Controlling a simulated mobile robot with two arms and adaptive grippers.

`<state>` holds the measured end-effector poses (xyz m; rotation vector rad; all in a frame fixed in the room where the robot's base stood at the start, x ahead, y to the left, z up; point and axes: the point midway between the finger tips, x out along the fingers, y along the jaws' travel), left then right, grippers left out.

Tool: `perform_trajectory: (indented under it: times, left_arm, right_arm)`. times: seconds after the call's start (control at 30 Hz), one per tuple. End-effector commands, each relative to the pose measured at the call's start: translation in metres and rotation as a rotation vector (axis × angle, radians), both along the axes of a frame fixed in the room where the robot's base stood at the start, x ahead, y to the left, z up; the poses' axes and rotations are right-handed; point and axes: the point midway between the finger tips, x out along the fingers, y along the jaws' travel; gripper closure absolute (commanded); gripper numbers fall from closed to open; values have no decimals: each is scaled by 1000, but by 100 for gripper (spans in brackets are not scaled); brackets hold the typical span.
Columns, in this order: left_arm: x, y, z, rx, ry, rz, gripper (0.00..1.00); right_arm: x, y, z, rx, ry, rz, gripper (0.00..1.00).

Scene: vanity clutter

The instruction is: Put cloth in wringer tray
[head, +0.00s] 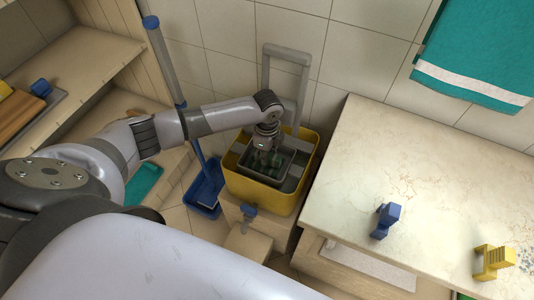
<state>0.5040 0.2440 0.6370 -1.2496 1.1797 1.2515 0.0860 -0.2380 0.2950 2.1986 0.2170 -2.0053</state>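The wringer tray (286,176) is a dark grey basket set in the top of a yellow bucket (262,195) by the wall. My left gripper (268,160) points down into the tray, with its fingertips inside the rim. Dark greenish shapes show around the fingers, too small to tell whether they are cloth or finger parts. I cannot tell whether the fingers are open or shut. A teal cloth-like piece (143,181) lies low at the left, partly behind my arm. My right gripper is out of view.
A teal towel (478,55) hangs above. A blue dustpan (203,190) stands left of the bucket. Wooden shelves (85,60) fill the left.

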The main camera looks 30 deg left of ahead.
Motion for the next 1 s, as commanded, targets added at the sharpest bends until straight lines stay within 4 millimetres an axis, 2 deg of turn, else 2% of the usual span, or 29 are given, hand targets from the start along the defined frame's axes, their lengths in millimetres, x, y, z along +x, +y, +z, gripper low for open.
perform_trajectory:
  times: [0.27,0.53,0.67,0.77,1.0]
  left_arm:
    - [0,0,0,0,0,0,60]
    - [0,0,1,0,0,0,59]
    - [1,0,7,-1,-2,-1,59]
    - [1,0,21,-2,-3,-1,59]
    - [1,0,73,-1,-4,-1,59]
  right_arm:
    - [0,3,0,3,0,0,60]
    - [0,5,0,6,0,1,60]
    - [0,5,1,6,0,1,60]
    - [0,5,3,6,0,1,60]
    - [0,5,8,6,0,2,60]
